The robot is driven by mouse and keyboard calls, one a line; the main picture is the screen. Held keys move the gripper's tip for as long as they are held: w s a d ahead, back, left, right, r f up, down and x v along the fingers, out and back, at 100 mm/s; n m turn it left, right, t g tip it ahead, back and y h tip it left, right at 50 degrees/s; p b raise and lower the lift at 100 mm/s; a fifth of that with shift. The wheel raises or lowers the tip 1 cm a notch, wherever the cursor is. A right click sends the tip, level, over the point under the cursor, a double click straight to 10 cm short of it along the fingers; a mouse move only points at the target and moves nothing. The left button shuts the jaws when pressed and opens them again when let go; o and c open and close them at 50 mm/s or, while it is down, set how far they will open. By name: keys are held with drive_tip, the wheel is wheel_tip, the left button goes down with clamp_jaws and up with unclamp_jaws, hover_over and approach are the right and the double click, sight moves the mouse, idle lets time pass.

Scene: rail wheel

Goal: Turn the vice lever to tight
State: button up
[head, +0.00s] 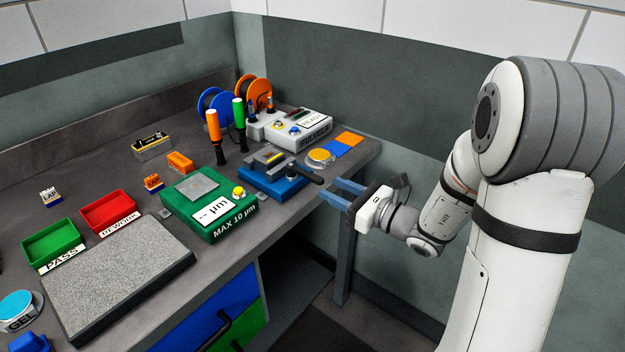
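The vice (262,180) is a blue block with grey jaws near the bench's front edge, right of the green gauge. Its black lever (306,174) points right toward the bench edge, with its tip near my fingers. Any tight marking is too small to tell. My gripper (342,193) has blue fingers spread apart with a gap between them. It is just right of the lever tip, off the bench edge. No contact with the lever shows, and nothing is seen between the fingers.
A green gauge box (208,230) stands left of the vice. Behind are a grey console (300,128), two upright screwdrivers (213,130) and wire spools (214,104). A yellow-topped button (320,156) and coloured pads (335,147) lie behind the lever.

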sight(294, 170)
drive_tip(key=x, duration=0.7)
drive_tip(key=shift+w+a+p, duration=0.1)
drive_tip(key=shift+a+p, duration=0.1)
drive_tip(key=shift+p, duration=0.1)
clamp_jaws()
